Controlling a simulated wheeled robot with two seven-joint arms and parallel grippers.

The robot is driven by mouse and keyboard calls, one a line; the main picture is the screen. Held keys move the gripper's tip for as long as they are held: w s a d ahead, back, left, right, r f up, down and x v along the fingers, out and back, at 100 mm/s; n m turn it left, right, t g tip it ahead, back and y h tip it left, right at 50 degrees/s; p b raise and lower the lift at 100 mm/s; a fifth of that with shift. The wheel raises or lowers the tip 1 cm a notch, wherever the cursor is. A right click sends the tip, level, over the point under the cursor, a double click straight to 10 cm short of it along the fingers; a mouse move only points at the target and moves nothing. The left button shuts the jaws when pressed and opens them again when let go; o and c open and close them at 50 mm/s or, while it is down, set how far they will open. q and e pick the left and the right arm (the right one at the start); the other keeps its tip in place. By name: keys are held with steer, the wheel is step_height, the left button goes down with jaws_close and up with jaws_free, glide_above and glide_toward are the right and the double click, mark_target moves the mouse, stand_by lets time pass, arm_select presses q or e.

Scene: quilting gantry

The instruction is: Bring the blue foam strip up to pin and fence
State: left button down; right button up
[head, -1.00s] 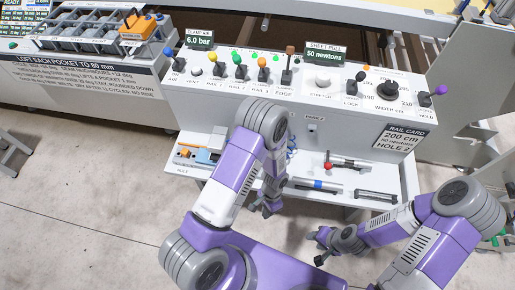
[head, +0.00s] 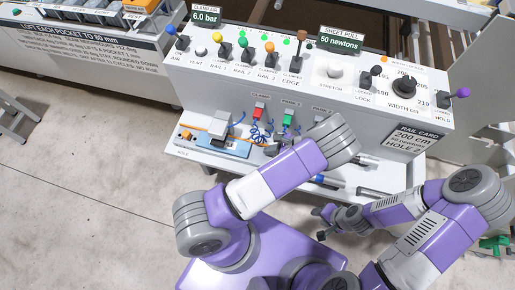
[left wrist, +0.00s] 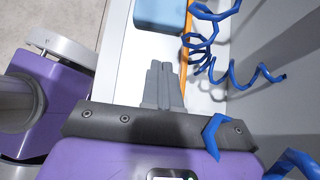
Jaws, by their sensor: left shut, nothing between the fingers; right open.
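The blue foam strip (head: 228,149) lies on the shelf at the left, with orange and white parts around it that I take for the pin and fence. In the left wrist view a light blue block (left wrist: 158,14) shows at the top edge, beside an orange strip (left wrist: 187,45). My left gripper (left wrist: 163,68) is shut and empty, its fingertips pointing toward the blue block and apart from it. In the head view my left arm mostly hides this gripper. My right gripper (head: 319,224) is open and empty, in front of the shelf.
Blue coiled cables (left wrist: 232,75) hang close to the right of my left fingers, below a red clamp fitting (head: 260,111) and a green fitting (head: 288,117). The panel with levers (head: 320,75) stands behind the shelf. My left arm covers the shelf's middle.

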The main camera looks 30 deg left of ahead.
mark_target(243, 146)
arm_select(q)
steer(key=a, duration=0.2)
steer(key=s+a+f, duration=0.1)
steer(key=shift+a+f, duration=0.1)
steer(key=shift+a, duration=0.3)
steer(key=shift+s+a+b, duration=0.1)
steer(key=shift+a+b, duration=0.2)
steer(key=shift+a, duration=0.35)
steer(key=a, duration=0.2)
steer(key=s+a+p, duration=0.1)
steer(key=a, duration=0.1)
steer(key=shift+s+r, duration=0.15)
steer(key=shift+r, duration=0.05)
steer(key=shift+a+f, duration=0.15)
steer(key=shift+a, duration=0.15)
steer(key=shift+d, duration=0.15)
